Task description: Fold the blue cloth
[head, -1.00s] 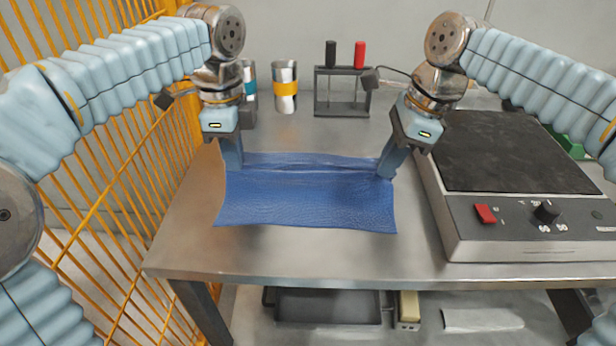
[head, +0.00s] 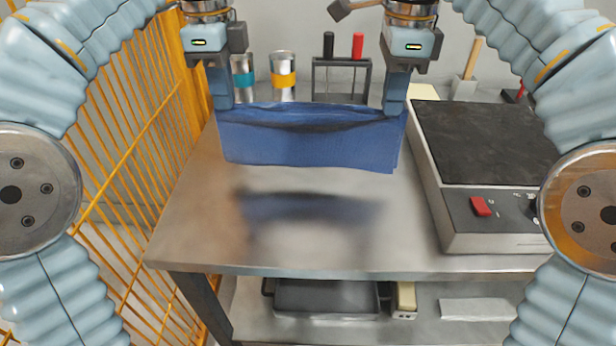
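The blue cloth (head: 310,143) hangs in the air above the steel table (head: 290,245), its top edge sagging slightly between my grippers. Its reflection shows on the table top below it. My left gripper (head: 222,104) is shut on the cloth's upper left corner. My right gripper (head: 394,109) is shut on the upper right corner. The fingertips are partly hidden by the cloth and by their own fingers.
A hot plate (head: 485,150) with a red switch stands at the right. Behind the cloth are a teal-banded cup (head: 243,78), a yellow-banded cup (head: 283,75) and a rack (head: 342,78) with black and red handles. A yellow fence (head: 135,130) borders the left. The table's front is clear.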

